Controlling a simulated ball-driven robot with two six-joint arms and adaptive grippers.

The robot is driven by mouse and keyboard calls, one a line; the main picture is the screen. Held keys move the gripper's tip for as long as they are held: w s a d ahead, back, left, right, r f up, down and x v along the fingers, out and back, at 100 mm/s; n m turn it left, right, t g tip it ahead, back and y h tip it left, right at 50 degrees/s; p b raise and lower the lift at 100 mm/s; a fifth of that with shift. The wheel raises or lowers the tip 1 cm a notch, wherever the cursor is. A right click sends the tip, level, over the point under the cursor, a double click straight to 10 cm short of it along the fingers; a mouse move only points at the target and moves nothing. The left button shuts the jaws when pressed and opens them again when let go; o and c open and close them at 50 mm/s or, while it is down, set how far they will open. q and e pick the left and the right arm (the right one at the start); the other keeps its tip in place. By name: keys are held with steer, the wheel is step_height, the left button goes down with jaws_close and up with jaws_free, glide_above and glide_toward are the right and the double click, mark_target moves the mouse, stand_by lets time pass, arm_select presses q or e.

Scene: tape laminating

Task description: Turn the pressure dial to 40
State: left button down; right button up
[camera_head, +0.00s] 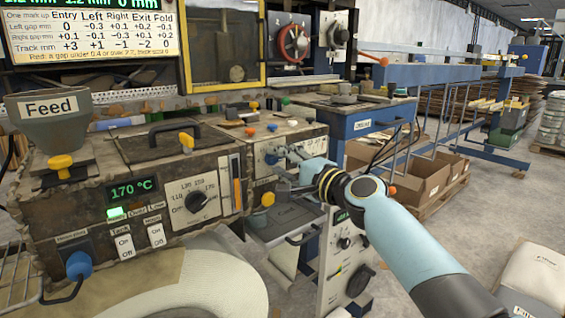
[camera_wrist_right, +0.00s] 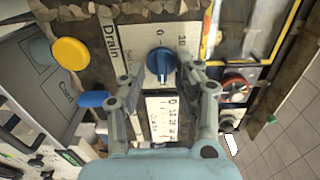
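A blue knob (camera_wrist_right: 162,61) sits on a white scale plate with a 0 and a 10 beside it in the right wrist view. No pressure label is readable there, so I cannot confirm that it is the pressure dial. My right gripper (camera_wrist_right: 160,82) is open, with its fingers on either side of the view of the knob; contact cannot be told. In the head view my right gripper (camera_head: 288,168) is at the machine's right front panel (camera_head: 262,152), its fingers small and partly lost against the panel. My left gripper is not in view.
A black temperature-side dial (camera_head: 196,201), a 170 °C display (camera_head: 133,191) and a yellow knob (camera_head: 267,199) are on the machine. In the wrist view a yellow knob (camera_wrist_right: 71,54) and a blue lever (camera_wrist_right: 92,99) lie left of the fingers. A red wheel (camera_head: 294,42) is behind.

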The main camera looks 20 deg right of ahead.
steer(key=v, duration=1.2)
stand_by(0.3)
steer(key=s+d+f+n+g+h, duration=0.1)
steer(key=s+f+g+h, duration=0.15)
steer(key=s+f, duration=0.7)
steer(key=s+d+f+n+g+h, duration=0.1)
steer(key=s+d+f+g, duration=0.15)
steer(key=f, duration=1.45)
steer(key=s+d+f+n+g+h, duration=0.1)
steer(key=s+f+g, duration=0.4)
steer(key=f, duration=0.8)
steer(key=s+f+n+g, duration=0.2)
steer(key=s+f, duration=0.3)
steer(key=s, duration=0.6)
steer(key=s+d+f+n+g+h, duration=0.1)
steer(key=s+f+n, duration=0.4)
steer(key=s, duration=0.7)
steer(key=s+d+f+n+g+h, duration=0.1)
steer(key=s+f+n+g, duration=0.2)
steer(key=s+f, duration=0.4)
steer(key=s+n, duration=0.1)
steer(key=s, duration=0.3)
steer(key=shift+s+d+b, duration=0.25)
steer(key=shift+s+b, duration=0.05)
steer(key=shift+b, duration=0.05)
